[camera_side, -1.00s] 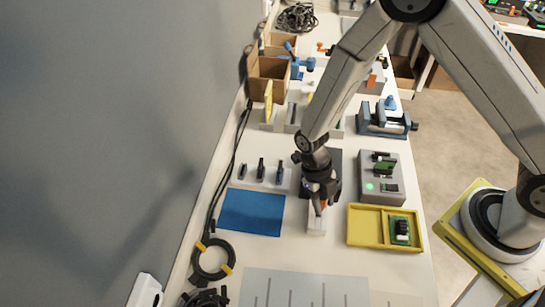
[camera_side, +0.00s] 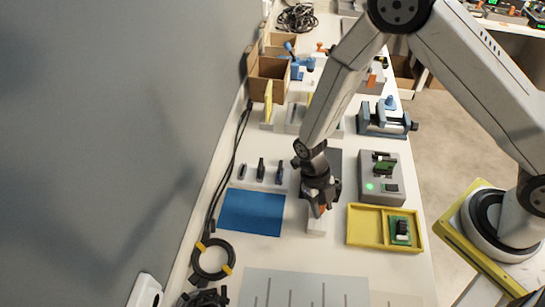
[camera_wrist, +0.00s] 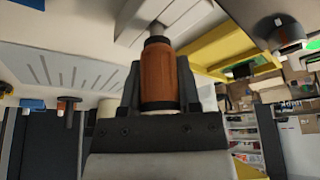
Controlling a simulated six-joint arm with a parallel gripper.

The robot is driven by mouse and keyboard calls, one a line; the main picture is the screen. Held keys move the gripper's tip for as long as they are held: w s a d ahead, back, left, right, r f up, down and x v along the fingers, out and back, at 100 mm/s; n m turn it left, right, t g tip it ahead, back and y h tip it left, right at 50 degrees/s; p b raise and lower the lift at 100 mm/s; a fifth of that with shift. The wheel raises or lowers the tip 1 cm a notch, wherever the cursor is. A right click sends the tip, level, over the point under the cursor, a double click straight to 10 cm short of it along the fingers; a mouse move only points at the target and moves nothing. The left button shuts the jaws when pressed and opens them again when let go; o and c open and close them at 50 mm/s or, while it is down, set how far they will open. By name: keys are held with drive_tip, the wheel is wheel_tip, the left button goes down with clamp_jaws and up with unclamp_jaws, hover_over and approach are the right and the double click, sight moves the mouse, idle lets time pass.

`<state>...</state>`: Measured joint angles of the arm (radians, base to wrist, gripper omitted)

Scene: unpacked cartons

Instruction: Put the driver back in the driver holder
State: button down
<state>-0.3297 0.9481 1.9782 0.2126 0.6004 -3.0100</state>
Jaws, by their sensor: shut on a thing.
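The driver has an orange handle with black ends. In the wrist view the driver (camera_wrist: 160,78) lies between the two fingers of my gripper (camera_wrist: 160,92), which is shut on its handle. In the side view my gripper (camera_side: 321,205) points down, with only a bit of orange showing between its fingers. The driver holder, a small white block (camera_side: 317,228), stands on the table directly below. It also shows in the wrist view (camera_wrist: 180,20), just beyond the driver's far end. Whether the driver's tip is inside the holder I cannot tell.
A yellow tray (camera_side: 366,226) with a green board lies right of the holder, and a grey fixture (camera_side: 368,196) behind that tray. A blue mat (camera_side: 252,212) lies to the left. A grey slotted plate (camera_side: 300,290) is in front.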

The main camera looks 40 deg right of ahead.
drive_tip(key=shift+f, duration=0.45)
drive_tip(key=shift+c, duration=1.2)
unclamp_jaws()
drive_tip(key=shift+r, duration=0.1)
drive_tip(key=v, duration=0.7)
drive_tip(key=shift+w+r, duration=0.2)
drive_tip(key=shift+r, duration=0.05)
